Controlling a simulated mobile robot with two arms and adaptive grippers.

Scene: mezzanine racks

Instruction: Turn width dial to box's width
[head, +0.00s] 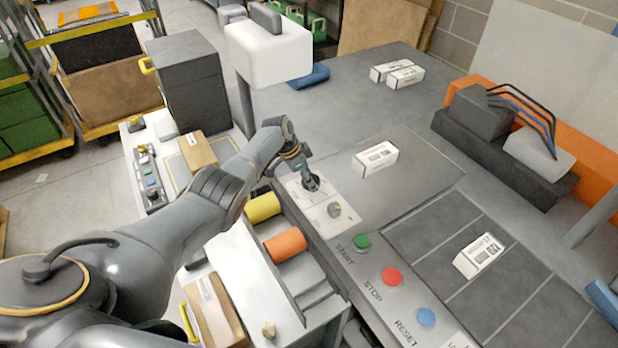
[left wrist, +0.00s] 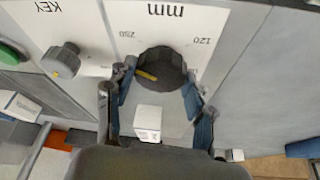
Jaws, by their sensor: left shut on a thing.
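The width dial (head: 311,184) is a dark round knob on a white panel marked "mm". In the left wrist view the dial (left wrist: 165,66) has a yellow mark on its left side, and the upside-down scale numbers sit above it to either side. My left gripper (head: 307,176) is shut on the dial from above; its fingers (left wrist: 157,95) lie on either side of it. A white labelled box (head: 375,159) lies on the grey table beyond the dial. Another white box (head: 479,255) lies on the dark sectioned surface. Which box counts is unclear. My right gripper is out of view.
A key knob (head: 334,210) sits beside the dial, then green START (head: 362,242), red STOP (head: 391,278) and blue RESET (head: 426,317) buttons. Yellow (head: 262,208) and orange (head: 285,245) rolls lie nearby. Two white boxes (head: 398,73) lie at the back.

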